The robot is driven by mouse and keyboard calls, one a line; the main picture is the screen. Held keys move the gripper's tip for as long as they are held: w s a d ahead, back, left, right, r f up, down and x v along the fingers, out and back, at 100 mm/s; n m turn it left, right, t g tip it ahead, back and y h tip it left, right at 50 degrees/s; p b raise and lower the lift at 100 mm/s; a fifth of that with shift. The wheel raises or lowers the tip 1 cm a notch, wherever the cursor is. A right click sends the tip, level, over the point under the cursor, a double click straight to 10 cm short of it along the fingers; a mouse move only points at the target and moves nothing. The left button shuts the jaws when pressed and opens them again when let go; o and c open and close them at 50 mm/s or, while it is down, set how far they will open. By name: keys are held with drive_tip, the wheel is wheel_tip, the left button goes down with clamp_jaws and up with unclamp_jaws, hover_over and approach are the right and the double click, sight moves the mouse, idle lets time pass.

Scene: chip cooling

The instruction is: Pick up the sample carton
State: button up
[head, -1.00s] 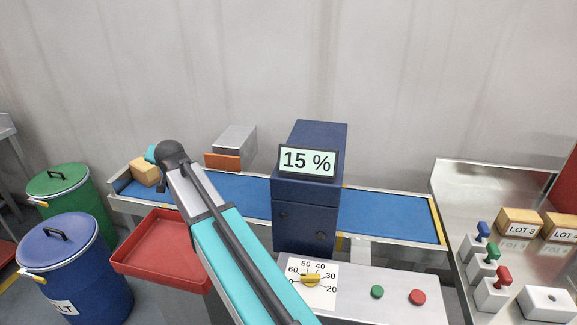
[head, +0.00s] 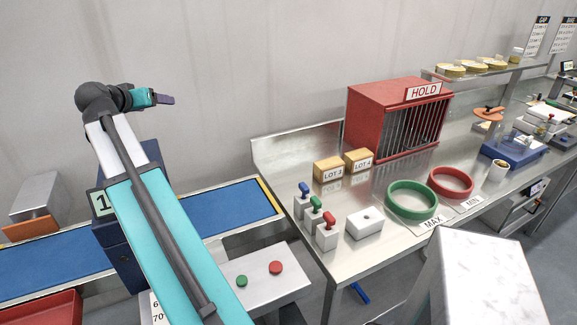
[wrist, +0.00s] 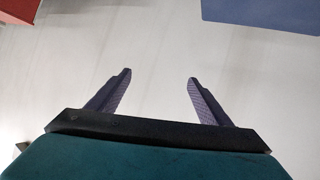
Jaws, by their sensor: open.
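Two tan cartons stand on the steel table, LOT 3 (head: 328,171) and LOT 4 (head: 359,161). I cannot tell whether either is the sample carton. The plain carton that lay at the left end of the belt earlier is outside the head view now. My gripper (head: 166,99) is raised above the belt and points right, well apart from the two cartons. In the wrist view my gripper (wrist: 158,78) is open, with nothing between its two purple fingers.
The blue belt (head: 230,208) runs under my arm. Several stamps (head: 315,217), a white box (head: 364,224), green (head: 411,198) and red (head: 452,183) rings and the red HOLD cage (head: 370,118) stand on the steel table. A red tray (head: 45,308) is at lower left.

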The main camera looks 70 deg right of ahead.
drive_tip(key=s+d+f+n+g, duration=0.3)
drive_tip(key=s+d, duration=0.5)
drive_tip(key=s, duration=0.1)
drive_tip(key=n+g+y+b, duration=0.2)
drive_tip(key=n+g+b, duration=0.4)
drive_tip(key=n+g, duration=0.9)
approach(319, 166)
drive_tip(key=s+r+n+t, duration=0.1)
drive_tip(key=n+t, duration=0.1)
drive_tip(key=s+r+n+t, duration=0.1)
drive_tip(key=t, duration=0.1)
drive_tip(key=shift+s+r+n, duration=0.2)
drive_tip(key=shift+r+n, duration=0.2)
drive_tip(key=shift+d, duration=0.1)
drive_tip(key=shift+f+p+x, duration=0.1)
drive_tip(key=shift+p+x, duration=0.4)
drive_tip(key=shift+x, duration=1.65)
drive_tip(key=shift+f+p+x, duration=0.15)
drive_tip(key=shift+p+x, duration=0.3)
drive_tip(key=shift+x, duration=1.65)
